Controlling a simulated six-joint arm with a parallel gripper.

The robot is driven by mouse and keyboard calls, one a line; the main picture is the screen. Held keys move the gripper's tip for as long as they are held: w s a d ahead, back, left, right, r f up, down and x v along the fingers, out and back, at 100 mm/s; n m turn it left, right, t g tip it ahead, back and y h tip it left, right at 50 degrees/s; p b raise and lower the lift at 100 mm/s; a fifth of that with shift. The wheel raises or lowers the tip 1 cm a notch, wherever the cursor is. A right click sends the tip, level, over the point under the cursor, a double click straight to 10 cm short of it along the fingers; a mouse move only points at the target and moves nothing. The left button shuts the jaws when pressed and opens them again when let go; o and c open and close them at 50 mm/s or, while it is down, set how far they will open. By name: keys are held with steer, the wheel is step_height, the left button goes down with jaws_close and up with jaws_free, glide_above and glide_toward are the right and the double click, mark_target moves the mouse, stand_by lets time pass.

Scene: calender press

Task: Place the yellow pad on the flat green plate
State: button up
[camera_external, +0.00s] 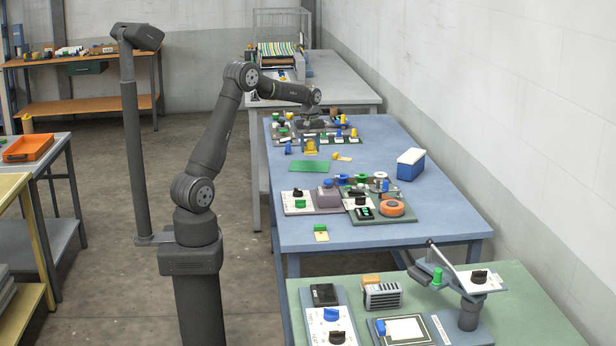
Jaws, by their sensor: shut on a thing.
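The flat green plate (308,166) lies bare near the left edge of the blue table. My gripper (312,126) is small and dark, over the panels at the table's far end, beyond the plate. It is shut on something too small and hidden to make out. A bright yellow piece (310,146) shows just below it in the picture, between the gripper and the plate. I cannot tell whether this is the yellow pad or whether it touches the gripper. A small yellow knob (337,156) stands by a cream pad right of the plate.
Panels with knobs and parts (348,200) fill the near middle of the blue table (430,220). A blue-and-white box (410,164) stands at the right. Bare table surrounds the plate's near side.

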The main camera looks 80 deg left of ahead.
glide_above(297, 169)
step_height(297, 169, down, 7)
steer(key=shift+s+r, duration=0.1)
steer(key=shift+f, duration=2.05)
steer(key=shift+f, duration=0.2)
steer(key=o, duration=1)
step_height(297, 169, up, 12)
steer(key=shift+r, duration=0.2)
